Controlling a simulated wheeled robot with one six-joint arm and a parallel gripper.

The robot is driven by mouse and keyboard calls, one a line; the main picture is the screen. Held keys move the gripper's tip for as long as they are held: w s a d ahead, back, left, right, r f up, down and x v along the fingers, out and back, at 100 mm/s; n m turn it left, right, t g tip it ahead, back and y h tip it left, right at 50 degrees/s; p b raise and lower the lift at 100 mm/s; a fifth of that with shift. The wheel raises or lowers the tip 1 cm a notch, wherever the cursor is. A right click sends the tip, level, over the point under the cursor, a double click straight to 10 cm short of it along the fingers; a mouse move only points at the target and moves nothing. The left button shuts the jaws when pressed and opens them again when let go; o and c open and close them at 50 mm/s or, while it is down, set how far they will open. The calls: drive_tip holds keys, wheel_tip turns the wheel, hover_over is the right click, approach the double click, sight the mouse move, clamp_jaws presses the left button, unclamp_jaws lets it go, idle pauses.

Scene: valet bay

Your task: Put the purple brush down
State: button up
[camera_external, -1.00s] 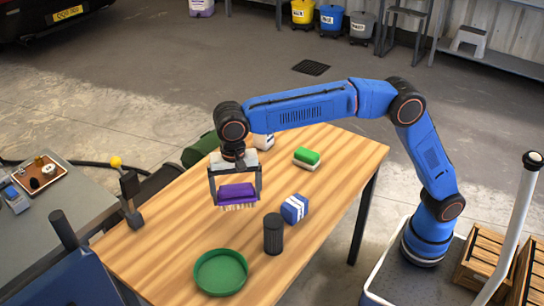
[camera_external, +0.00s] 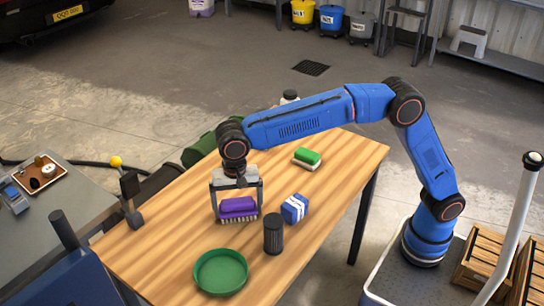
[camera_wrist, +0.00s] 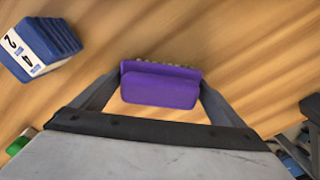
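The purple brush (camera_external: 238,207), with pale bristles facing down, is between the fingers of my gripper (camera_external: 238,210) over the wooden table (camera_external: 170,225). In the wrist view the purple brush (camera_wrist: 160,85) spans from one finger to the other, and my gripper (camera_wrist: 160,88) is shut on its two ends. The brush looks level. Its bristles are at or just above the tabletop; I cannot tell whether they touch.
A blue-and-white block (camera_external: 294,208) and a dark cylinder (camera_external: 273,234) stand close to the right. A green round tray (camera_external: 220,272) is at the front, and a green-and-white sponge (camera_external: 307,158) lies behind. Bare wood lies left of the brush.

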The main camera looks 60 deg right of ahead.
sight(237, 201)
wheel_tip(237, 201, up, 11)
drive_tip(key=shift+r, duration=0.65)
idle(0.4)
